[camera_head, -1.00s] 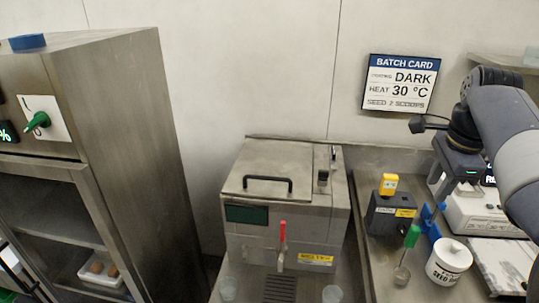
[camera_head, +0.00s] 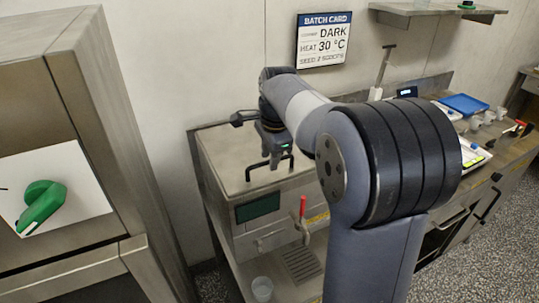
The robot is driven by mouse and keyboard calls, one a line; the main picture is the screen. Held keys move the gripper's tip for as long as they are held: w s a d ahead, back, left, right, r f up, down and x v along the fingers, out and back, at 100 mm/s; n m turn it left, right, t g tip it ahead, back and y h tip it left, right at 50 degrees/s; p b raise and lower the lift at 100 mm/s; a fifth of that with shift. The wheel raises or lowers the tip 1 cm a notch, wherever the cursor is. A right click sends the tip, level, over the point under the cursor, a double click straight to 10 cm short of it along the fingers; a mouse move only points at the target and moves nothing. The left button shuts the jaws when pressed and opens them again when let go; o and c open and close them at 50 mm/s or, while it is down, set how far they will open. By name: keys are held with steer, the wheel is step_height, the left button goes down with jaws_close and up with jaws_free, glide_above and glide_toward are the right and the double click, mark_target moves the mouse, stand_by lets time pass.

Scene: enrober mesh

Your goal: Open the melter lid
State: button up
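The melter (camera_head: 224,215) is a steel box on the counter, left of centre in the head view. Its flat lid (camera_head: 222,155) lies closed on top. A black bar handle (camera_head: 252,172) stands on the lid near its front edge. My gripper (camera_head: 276,160) points down just over the handle, at its right part. The handle and the fingertips overlap in the picture, and I cannot tell whether they touch. The fingers are too small and dark to show if they are open or shut. My arm hides the right side of the melter.
A red-handled tap (camera_head: 303,208) is on the melter front, above a drip grate (camera_head: 300,262). A steel cabinet (camera_head: 130,130) with a green knob (camera_head: 41,204) is at left. The batch card (camera_head: 324,41) hangs behind.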

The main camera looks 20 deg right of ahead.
steer(key=shift+d, duration=0.1)
jaws_close()
stand_by(0.6)
